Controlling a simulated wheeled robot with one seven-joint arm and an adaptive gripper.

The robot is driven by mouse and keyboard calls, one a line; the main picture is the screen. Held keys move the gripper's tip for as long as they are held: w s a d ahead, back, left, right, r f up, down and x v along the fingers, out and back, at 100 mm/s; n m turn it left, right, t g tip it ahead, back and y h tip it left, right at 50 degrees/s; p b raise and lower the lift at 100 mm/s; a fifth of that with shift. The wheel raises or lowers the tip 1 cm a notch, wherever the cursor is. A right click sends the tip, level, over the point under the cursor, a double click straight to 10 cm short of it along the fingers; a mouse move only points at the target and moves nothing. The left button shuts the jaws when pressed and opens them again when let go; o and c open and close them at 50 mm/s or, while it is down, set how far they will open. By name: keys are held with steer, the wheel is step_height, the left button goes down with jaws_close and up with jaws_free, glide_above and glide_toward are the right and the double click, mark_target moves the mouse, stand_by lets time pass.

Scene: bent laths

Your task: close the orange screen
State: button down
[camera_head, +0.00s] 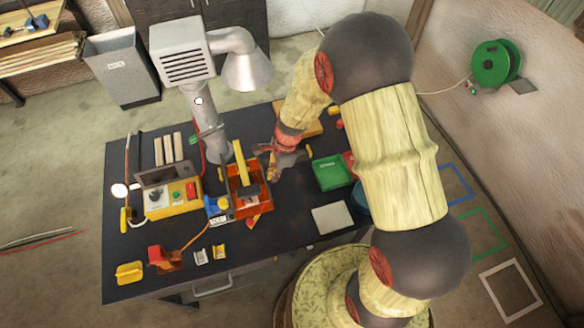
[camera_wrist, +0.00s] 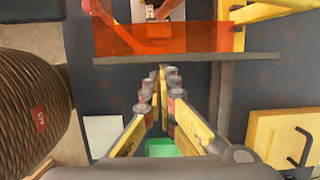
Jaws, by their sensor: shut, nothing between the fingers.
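The orange screen (camera_head: 262,197) is a see-through panel on a yellow-framed machine near the middle of the dark table. In the wrist view the orange screen (camera_wrist: 200,38) spans the top as a wide strip, with a grey bar along its lower edge. My gripper (camera_head: 272,174) is just to the right of the machine, pointing down. In the wrist view my gripper (camera_wrist: 162,74) has its yellow fingers together, with the tips below the grey bar and nothing between them. A gap shows between tips and screen; contact cannot be told in the head view.
A green tray (camera_head: 331,173) lies to the right of my gripper, with a white square (camera_head: 330,218) in front of it. A yellow control box (camera_head: 172,199) stands left of the machine. A grey extraction pipe (camera_head: 214,140) stands behind. The front right table corner is fairly clear.

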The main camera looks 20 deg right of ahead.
steer(key=shift+a, duration=0.95)
steer(key=d+r+p, duration=0.1)
steer(key=d+r, duration=0.5)
steer(key=r, duration=0.3)
steer(key=shift+d+r, duration=0.3)
steer(key=shift+r, duration=0.05)
